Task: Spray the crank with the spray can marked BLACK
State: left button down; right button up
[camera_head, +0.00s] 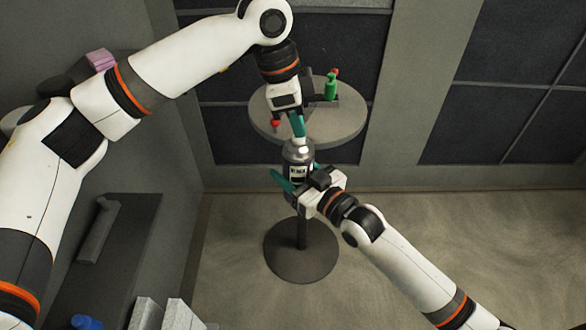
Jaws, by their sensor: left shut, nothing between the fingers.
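A dark grey spray can (298,172) with a white label stands upright in front of the round table; the label is too small to read for sure. My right gripper (300,178) has its teal fingers on both sides of the can's body and is shut on it. My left gripper (298,128) points down, shut and empty, with its teal fingertips at the white top of the can. Whether they touch it, I cannot tell. I cannot make out the crank for sure; small red parts and a dark block show on the table, partly hidden by my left gripper.
The round grey table (345,125) stands on a pedestal with a dark round base (300,262). A green bottle-like thing (331,88) stands on it. A dark shelf (120,235) is at left, with a blue thing (86,322) low down. The floor at right is clear.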

pick_arm(q)
jog(key=shift+d+v, duration=0.2)
jog(key=shift+v, duration=0.6)
jog(key=shift+d+v, duration=0.2)
jog(key=shift+v, duration=0.6)
jog(key=shift+d+v, duration=0.2)
jog(key=shift+v, duration=0.65)
jog(key=shift+r, duration=0.1)
jog(key=v, duration=1.2)
